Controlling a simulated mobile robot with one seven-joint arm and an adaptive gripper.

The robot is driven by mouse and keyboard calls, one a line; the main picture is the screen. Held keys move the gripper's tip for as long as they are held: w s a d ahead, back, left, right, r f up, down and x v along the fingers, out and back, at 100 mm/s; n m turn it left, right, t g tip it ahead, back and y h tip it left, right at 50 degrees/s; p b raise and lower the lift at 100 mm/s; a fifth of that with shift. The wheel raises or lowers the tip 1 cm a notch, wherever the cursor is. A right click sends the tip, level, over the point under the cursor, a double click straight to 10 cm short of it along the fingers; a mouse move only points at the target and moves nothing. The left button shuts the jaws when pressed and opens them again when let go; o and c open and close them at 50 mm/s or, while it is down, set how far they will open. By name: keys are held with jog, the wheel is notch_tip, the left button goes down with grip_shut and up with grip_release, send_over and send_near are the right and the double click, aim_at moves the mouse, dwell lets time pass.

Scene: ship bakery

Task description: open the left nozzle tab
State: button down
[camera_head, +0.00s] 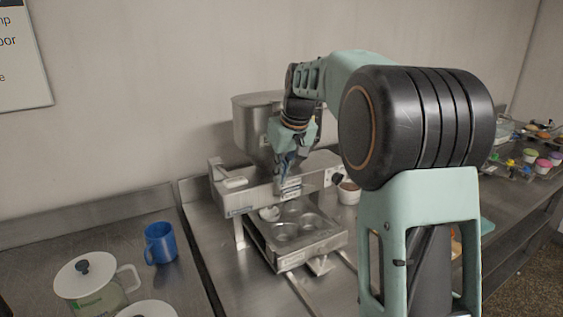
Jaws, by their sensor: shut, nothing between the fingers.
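A steel depositing machine (235,200) stands on the metal counter, with a round hopper (251,122) on top. A pale tab-like piece (234,183) lies on the left of its front housing. I cannot tell for sure whether it is the left nozzle tab, or whether that tab is open. My gripper (286,178) points down at the middle of the housing, to the right of that piece. Its fingers look shut and empty. I cannot tell whether they touch the machine. My wrist and arm hide part of the hopper and the housing behind them.
A blue mug (160,243) and a lidded jug (91,288) stand at the left.

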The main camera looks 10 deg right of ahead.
aim_at(281, 193)
jog(key=shift+s+d+f, duration=0.1)
jog(key=shift+s+f, duration=0.15)
jog(key=shift+f, duration=0.25)
jog(key=shift+s+d+f, duration=0.1)
jog(key=shift+s+f, duration=0.15)
jog(key=shift+f, duration=0.2)
jog(key=shift+f+b, duration=0.2)
jog(key=shift+b, duration=0.55)
jog(key=shift+s+f+t+y+b, duration=0.25)
jog(key=shift+t+b, duration=0.45)
jog(key=shift+b, duration=1.1)
jog(key=shift+s+d+b, duration=0.1)
jog(key=shift+b, duration=0.45)
jog(key=t+b, duration=0.1)
jog(key=b, duration=0.3)
jog(key=s+f+t+y+b, duration=0.1)
jog(key=b, duration=0.4)
jog(key=t+b, duration=0.2)
jog(key=b, duration=0.3)
jog(key=shift+s+d+f, duration=0.2)
jog(key=shift+f, duration=0.05)
jog(key=shift+r, duration=0.1)
